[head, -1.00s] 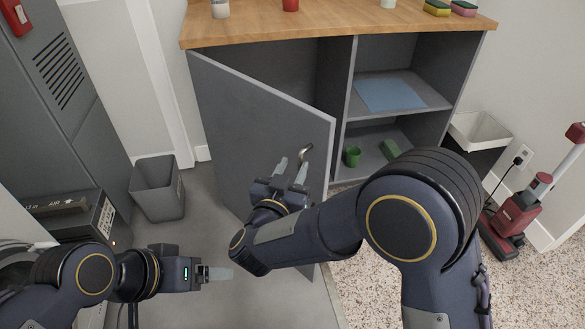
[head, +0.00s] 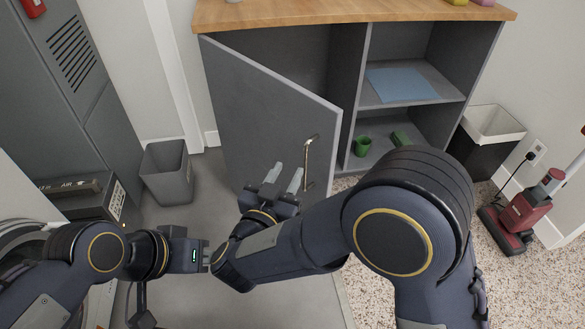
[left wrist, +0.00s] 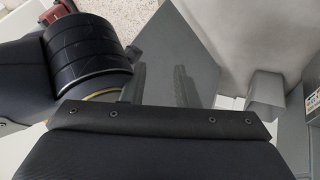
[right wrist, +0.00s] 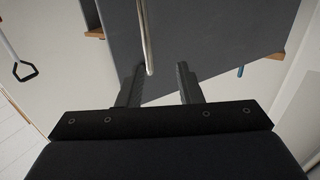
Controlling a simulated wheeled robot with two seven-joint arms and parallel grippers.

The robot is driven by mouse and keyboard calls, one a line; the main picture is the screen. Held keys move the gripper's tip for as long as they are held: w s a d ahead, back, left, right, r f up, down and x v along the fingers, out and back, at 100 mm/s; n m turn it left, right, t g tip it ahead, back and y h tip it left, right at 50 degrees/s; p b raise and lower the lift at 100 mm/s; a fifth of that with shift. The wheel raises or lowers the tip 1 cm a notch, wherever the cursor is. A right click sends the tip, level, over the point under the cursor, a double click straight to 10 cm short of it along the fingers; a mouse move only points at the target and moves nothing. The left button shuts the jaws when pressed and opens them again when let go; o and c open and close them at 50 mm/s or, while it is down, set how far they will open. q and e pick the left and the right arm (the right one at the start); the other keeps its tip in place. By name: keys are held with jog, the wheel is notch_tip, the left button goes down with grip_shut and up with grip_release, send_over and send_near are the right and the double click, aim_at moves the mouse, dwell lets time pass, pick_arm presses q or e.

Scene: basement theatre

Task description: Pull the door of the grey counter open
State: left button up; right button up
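The grey counter (head: 505,40) has a wooden top. Its grey door (head: 265,110) stands partly open, swung out from its left side, with the shelves to the right exposed. A metal bar handle (head: 308,160) is near the door's free edge; it also shows in the right wrist view (right wrist: 147,35). My right gripper (head: 287,177) is open and empty, just left of and below the handle. In the right wrist view, the handle's end appears near the left fingertip. My left gripper (left wrist: 160,80) is open and empty, low at left; its fingers are largely hidden in the head view.
A blue mat (head: 402,85) and a green cup (head: 362,146) lie inside the counter. A grey bin (head: 168,172) stands left of the door. A black bin (head: 482,155) and a red vacuum (head: 525,205) stand at right. A grey locker (head: 75,80) is at far left.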

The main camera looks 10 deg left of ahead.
aim_at(305, 171)
pick_arm(q)
jog(key=shift+w+d+r, duration=0.1)
jog(key=shift+d, duration=0.05)
jog(key=shift+c, duration=1.4)
pick_arm(e)
jog(key=shift+s+a, duration=0.45)
jog(key=shift+s, duration=0.15)
jog(key=shift+s+a, duration=0.4)
jog(key=shift+s, duration=0.2)
pick_arm(q)
jog(key=shift+r, duration=0.1)
pick_arm(e)
jog(key=shift+r, duration=0.1)
pick_arm(q)
jog(key=shift+c, duration=0.2)
pick_arm(e)
jog(key=shift+f, duration=0.2)
